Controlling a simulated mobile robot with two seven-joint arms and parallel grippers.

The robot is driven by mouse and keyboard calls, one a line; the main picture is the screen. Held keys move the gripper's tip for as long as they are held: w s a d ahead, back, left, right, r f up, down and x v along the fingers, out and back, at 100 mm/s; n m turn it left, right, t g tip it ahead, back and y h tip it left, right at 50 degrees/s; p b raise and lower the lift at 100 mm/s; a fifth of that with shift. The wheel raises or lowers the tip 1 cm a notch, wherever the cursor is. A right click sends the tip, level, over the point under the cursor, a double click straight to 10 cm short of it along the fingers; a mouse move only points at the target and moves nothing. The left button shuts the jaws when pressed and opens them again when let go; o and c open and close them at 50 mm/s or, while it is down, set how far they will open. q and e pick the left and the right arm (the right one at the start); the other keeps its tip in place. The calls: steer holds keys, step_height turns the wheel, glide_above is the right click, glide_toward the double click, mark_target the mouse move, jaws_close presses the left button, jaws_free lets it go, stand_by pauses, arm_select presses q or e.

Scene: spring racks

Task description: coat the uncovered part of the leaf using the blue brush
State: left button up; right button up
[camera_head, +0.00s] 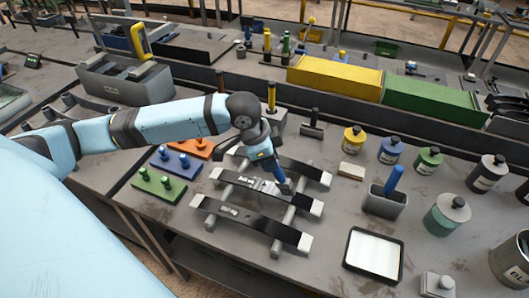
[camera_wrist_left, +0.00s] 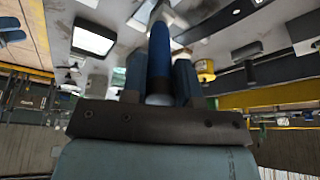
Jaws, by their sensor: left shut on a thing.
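My left gripper (camera_head: 266,166) is above the rack of dark leaves and is shut on a blue brush. The blue brush handle (camera_wrist_left: 159,58) stands between the two fingers in the left wrist view; its lower end (camera_head: 285,187) points down at the middle leaf in the head view. The middle leaf (camera_head: 235,178) is dark with a pale, shiny patch near the brush. Whether the bristles touch it cannot be told. The front leaf (camera_head: 260,222) is dark with a small pale patch at left. The back leaf (camera_head: 300,167) is partly hidden by my arm. My right gripper is not in view.
A grey holder (camera_head: 384,204) with another blue handle (camera_head: 394,178) stands right of the rack. A white-filled tray (camera_head: 373,253) lies front right. Several paint jars, including a yellow one (camera_head: 354,140), stand right. Green (camera_head: 159,183) and blue (camera_head: 176,162) peg boards lie left.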

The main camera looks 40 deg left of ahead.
arm_select(q)
steer(key=s+a+p, duration=0.1)
steer(key=a+p, duration=0.3)
steer(key=a, duration=0.3)
steer(key=shift+s+p, duration=0.35)
steer(key=shift+p, duration=0.05)
steer(key=shift+d+r, duration=0.1)
steer(key=shift+r, duration=0.1)
steer(key=shift+r+p, duration=2.05)
steer(key=shift+r, duration=0.85)
steer(key=shift+r, duration=0.1)
